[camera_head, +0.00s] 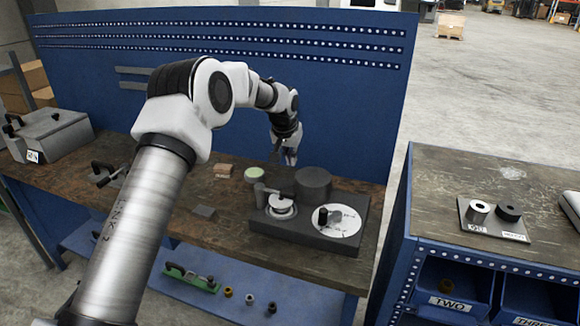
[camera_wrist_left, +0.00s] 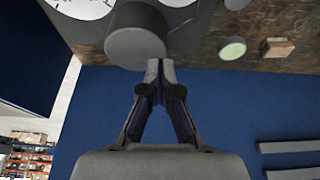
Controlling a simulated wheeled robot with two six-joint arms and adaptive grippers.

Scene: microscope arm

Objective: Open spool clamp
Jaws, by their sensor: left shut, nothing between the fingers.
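A dark base plate (camera_head: 362,232) on the workbench holds a fixture. At its left is a small round pale seat with a grey lever-like clamp (camera_head: 262,196) across it. A dark cylinder (camera_head: 313,183) stands at the back, and a white dial (camera_head: 337,220) with a black knob lies at the right. My left gripper (camera_head: 291,158) hangs behind and above the fixture, near the cylinder. In the left wrist view its fingertips (camera_wrist_left: 160,68) are together and empty, beside the cylinder (camera_wrist_left: 136,40). The clamp's catch is too small to judge. My right gripper is not seen.
A pale green disc (camera_head: 259,174), wooden blocks (camera_head: 223,170) and a small grey block (camera_head: 204,211) lie left of the fixture. A blue perforated panel (camera_head: 340,120) rises behind. A grey case (camera_head: 48,135) sits at far left. A second bench (camera_head: 450,180) stands right, across a gap.

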